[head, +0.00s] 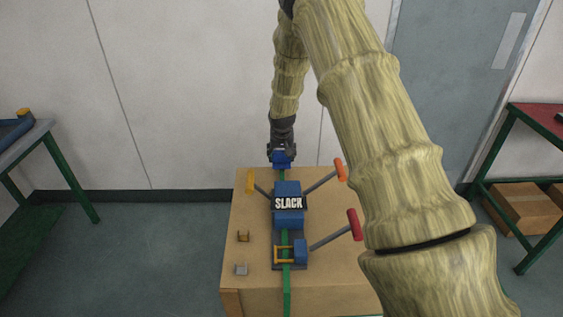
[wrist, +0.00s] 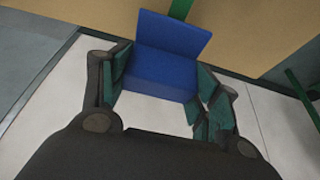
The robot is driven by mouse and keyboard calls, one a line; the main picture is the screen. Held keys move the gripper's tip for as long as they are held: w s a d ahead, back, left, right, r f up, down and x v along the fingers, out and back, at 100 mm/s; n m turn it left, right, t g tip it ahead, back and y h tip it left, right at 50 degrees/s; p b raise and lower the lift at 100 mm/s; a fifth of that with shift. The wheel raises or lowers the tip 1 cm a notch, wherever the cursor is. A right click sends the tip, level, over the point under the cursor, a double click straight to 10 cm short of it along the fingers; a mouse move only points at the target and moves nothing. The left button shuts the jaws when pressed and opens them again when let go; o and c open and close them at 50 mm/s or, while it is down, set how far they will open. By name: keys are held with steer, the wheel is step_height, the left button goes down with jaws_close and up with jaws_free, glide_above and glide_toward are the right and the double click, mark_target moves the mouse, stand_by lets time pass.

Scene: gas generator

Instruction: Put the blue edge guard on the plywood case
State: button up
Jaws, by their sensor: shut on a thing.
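The blue edge guard (wrist: 165,60) is an L-shaped piece held between the two fingers of my gripper (wrist: 160,88) in the wrist view. In the head view my gripper (head: 281,150) is at the far edge of the plywood case (head: 250,290), with the blue edge guard (head: 282,160) below its fingers. The guard appears by the far top edge, in line with the green strap (head: 287,280). Whether it touches the case or strap, I cannot tell. In the wrist view the green strap (wrist: 180,9) runs past the guard's upper edge.
A blue tool marked SLACK (head: 289,203) sits on the case, with orange (head: 341,170), red (head: 355,225) and yellow (head: 250,181) handles sticking out. Two small pieces (head: 242,236) lie at the left of the top. Tables (head: 20,140) stand left and right. A wall is behind.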

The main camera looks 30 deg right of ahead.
mark_target(281, 161)
steer(key=shift+f+p, duration=0.35)
steer(key=shift+f, duration=1.6)
steer(key=o, duration=1.1)
steer(key=shift+f, duration=0.15)
steer(key=b+v, duration=0.1)
steer(key=v, duration=1.1)
steer(key=shift+r+b, duration=0.2)
steer(key=shift+b, duration=0.15)
